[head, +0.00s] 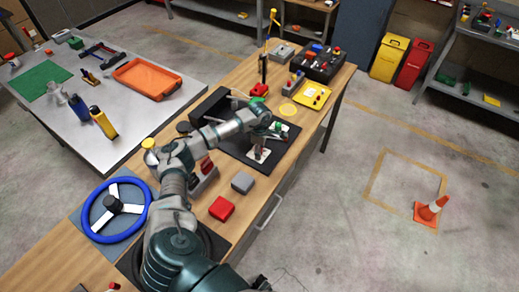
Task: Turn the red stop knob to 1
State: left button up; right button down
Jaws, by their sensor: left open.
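Several red parts show, and I cannot tell for sure which is the red stop knob. A black control box (322,63) at the far end of the wooden bench carries small red and coloured knobs, too small to read any number. A red knob-like piece (260,89) stands nearer, at the foot of a dark post. My left gripper (262,154) is open and points down over a black plate in the middle of the bench, well short of the control box. Its fingertips are small and partly merged with the plate's fittings. My right gripper is out of view.
A yellow panel (313,95) lies before the control box. A red block (221,208), a grey block (242,182) and a blue steering wheel (116,210) occupy the near bench. A grey table (130,128) with an orange tray (147,79) stands left. The floor to the right is mostly clear.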

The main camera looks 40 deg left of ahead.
pick_arm(q)
jog(key=shift+a, duration=0.25)
grip_shut()
